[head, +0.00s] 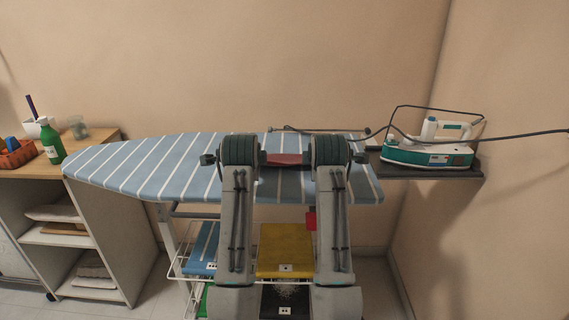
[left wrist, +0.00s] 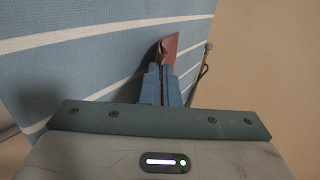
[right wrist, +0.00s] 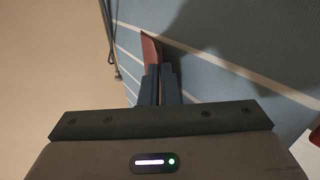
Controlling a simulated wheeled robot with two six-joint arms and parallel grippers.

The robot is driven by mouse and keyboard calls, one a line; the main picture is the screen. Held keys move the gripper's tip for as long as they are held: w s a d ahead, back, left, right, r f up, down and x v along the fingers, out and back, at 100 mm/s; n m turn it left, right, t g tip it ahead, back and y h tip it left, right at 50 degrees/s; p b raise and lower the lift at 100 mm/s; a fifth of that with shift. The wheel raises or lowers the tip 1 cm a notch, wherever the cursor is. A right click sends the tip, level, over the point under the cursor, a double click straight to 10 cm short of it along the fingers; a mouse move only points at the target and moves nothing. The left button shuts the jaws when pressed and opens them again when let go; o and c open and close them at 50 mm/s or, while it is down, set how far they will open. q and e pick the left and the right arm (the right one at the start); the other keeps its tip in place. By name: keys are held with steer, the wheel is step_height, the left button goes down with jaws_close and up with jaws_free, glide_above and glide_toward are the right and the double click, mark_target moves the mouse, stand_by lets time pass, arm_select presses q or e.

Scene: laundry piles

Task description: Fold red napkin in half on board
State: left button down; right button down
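The red napkin (head: 286,159) shows as a short strip between my two arms, over the blue striped ironing board (head: 150,168). Most of it is hidden by my arms. In the left wrist view, my left gripper (left wrist: 163,68) has its fingers close together with the napkin (left wrist: 170,46) at their tips. In the right wrist view, my right gripper (right wrist: 159,68) also has its fingers together on the napkin (right wrist: 150,48). My arms hide both grippers' fingers in the head view. How the napkin's layers lie cannot be told.
An iron (head: 428,152) with a dark cord rests on a shelf (head: 460,172) at the right. A wire rack below holds a yellow cloth (head: 286,246) and a blue cloth (head: 203,247). A small red item (head: 311,220) shows beside my right arm. The board's left part is clear.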

arm_select(q)
steer(key=c, duration=1.3)
jaws_free()
arm_select(e)
steer(key=c, duration=1.3)
jaws_free()
arm_select(q)
steer(key=s+r, duration=0.1)
steer(key=r, duration=0.2)
steer(key=s+r, duration=0.1)
steer(key=r, duration=0.2)
steer(key=s+r, duration=0.2)
steer(key=r, duration=0.1)
arm_select(e)
steer(key=s+r, duration=0.1)
steer(key=r, duration=0.2)
steer(key=s+r, duration=0.1)
steer(key=r, duration=0.2)
steer(key=s+r, duration=0.2)
steer(key=r, duration=0.1)
